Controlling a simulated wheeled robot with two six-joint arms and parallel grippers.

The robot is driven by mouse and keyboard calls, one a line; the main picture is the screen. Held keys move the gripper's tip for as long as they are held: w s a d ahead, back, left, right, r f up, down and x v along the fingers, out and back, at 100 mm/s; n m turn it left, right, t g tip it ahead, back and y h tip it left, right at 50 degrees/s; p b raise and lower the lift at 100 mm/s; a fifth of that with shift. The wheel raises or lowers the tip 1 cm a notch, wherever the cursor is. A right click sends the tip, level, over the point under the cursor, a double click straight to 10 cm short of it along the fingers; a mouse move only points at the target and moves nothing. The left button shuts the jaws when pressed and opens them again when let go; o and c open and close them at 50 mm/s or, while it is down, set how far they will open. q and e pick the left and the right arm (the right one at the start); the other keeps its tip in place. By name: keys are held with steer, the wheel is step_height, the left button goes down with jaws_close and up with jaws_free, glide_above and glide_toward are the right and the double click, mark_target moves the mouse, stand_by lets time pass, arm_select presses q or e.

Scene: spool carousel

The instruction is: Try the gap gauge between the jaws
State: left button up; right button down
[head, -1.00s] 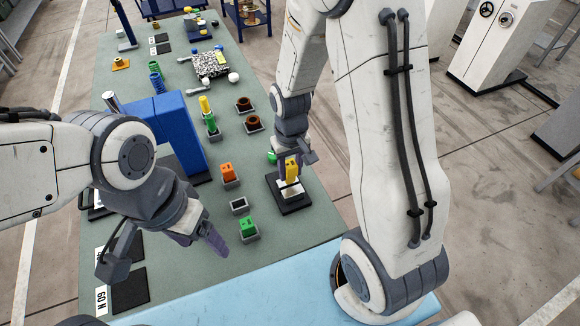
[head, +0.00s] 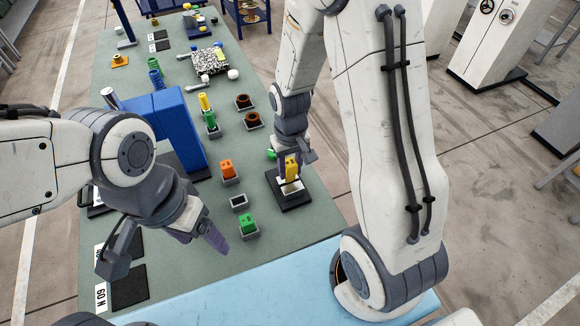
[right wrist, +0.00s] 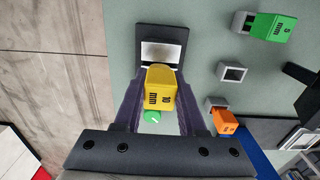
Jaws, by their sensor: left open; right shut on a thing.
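The yellow gap gauge (head: 291,167), marked 10 mm, is held in my right gripper (head: 291,158). In the right wrist view the gauge (right wrist: 160,88) sits between the two purple fingers. A black-based fixture (head: 297,204) with a bright metal face is just below the gauge; a green knob (right wrist: 152,115) shows beside the gauge. I cannot tell whether the gauge's lower end touches the fixture or is between its jaws. My left gripper (head: 216,238) is open and empty, over the mat left of the green gauge.
An orange gauge (head: 227,168) and a green gauge (head: 247,222) stand in small grey holders. Between them is an empty holder (head: 239,202). A green block with a yellow top (head: 208,110), brown rings (head: 252,121) and a blue machine (head: 175,125) stand farther back.

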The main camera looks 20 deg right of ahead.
steer(key=shift+f, duration=0.25)
stand_by(0.4)
steer(key=shift+r, duration=0.15)
stand_by(0.6)
steer(key=shift+r+p, duration=3.25)
steer(key=shift+r, duration=0.4)
steer(key=shift+f, duration=0.1)
